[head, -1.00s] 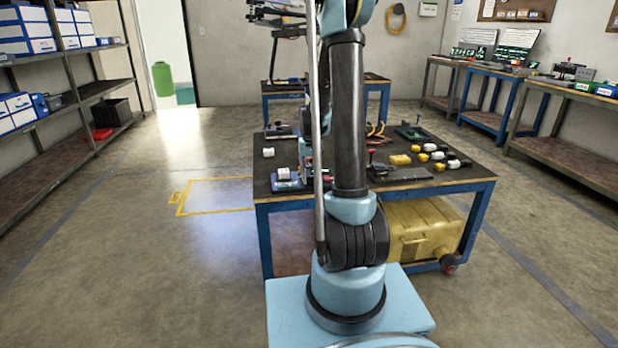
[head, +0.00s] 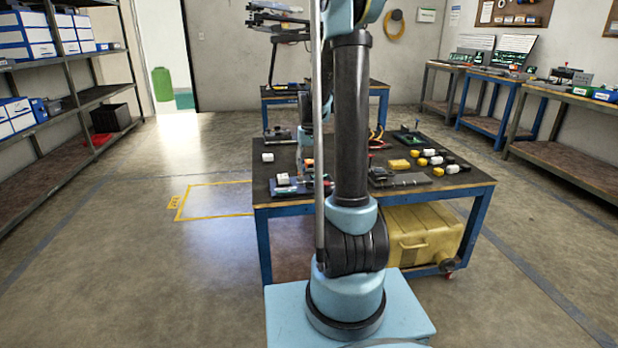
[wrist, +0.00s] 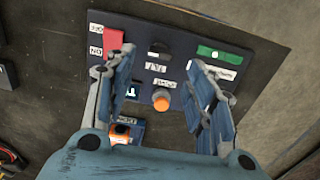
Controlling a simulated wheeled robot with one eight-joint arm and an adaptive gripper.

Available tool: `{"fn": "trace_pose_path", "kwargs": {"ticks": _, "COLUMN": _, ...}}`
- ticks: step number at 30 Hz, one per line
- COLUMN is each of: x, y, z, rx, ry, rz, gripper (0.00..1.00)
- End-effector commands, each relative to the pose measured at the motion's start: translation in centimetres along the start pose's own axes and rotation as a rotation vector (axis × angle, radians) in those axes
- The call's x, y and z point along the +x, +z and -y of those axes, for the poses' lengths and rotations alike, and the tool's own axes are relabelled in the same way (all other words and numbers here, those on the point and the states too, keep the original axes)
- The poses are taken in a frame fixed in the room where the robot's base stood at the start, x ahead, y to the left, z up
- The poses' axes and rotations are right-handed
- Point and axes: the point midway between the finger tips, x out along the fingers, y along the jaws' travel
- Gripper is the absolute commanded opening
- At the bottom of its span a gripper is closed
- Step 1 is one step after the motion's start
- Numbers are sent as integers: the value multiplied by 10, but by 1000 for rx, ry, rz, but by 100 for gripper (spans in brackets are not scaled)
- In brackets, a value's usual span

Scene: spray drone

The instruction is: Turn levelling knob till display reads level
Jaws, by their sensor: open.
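In the wrist view a dark blue control panel (wrist: 180,67) lies below my gripper (wrist: 160,57). My gripper is open, with its two blue-padded fingers apart and nothing held between them. An orange round knob (wrist: 161,98) shows between the fingers. A black knob (wrist: 159,50) sits above it, near the fingertip line. A green display strip (wrist: 219,55) with a pale mark is at the upper right. Labels are too small to read, so I cannot tell which knob is for levelling. My arm hides the gripper in the head view.
A red switch (wrist: 114,43) is beside the left finger. An orange-topped part (wrist: 120,130) sits near the finger base. On the workbench (head: 405,200) are yellow and white pieces (head: 421,161); a yellow case (head: 425,240) is below. The floor at left is open.

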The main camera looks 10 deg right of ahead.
Motion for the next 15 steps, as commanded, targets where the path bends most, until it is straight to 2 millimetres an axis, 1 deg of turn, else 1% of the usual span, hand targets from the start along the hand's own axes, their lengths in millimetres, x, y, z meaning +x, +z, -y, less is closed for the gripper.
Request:
{"fn": "trace_pose_path", "kwargs": {"ticks": 1, "x": -9, "y": 0, "z": 0, "rx": 0, "ry": 0, "rz": 0, "gripper": 50}}
{"fn": "trace_pose_path", "kwargs": {"ticks": 3, "x": -20, "y": 0, "z": 0, "rx": 0, "ry": 0, "rz": 0, "gripper": 50}}
{"fn": "trace_pose_path", "kwargs": {"ticks": 7, "x": -37, "y": 0, "z": 0, "rx": 0, "ry": 0, "rz": 0, "gripper": 50}}
{"fn": "trace_pose_path", "kwargs": {"ticks": 12, "x": -50, "y": 0, "z": 0, "rx": 0, "ry": 0, "rz": 0, "gripper": 50}}
{"fn": "trace_pose_path", "kwargs": {"ticks": 15, "x": -54, "y": 0, "z": 0, "rx": 0, "ry": 0, "rz": 0, "gripper": 50}}
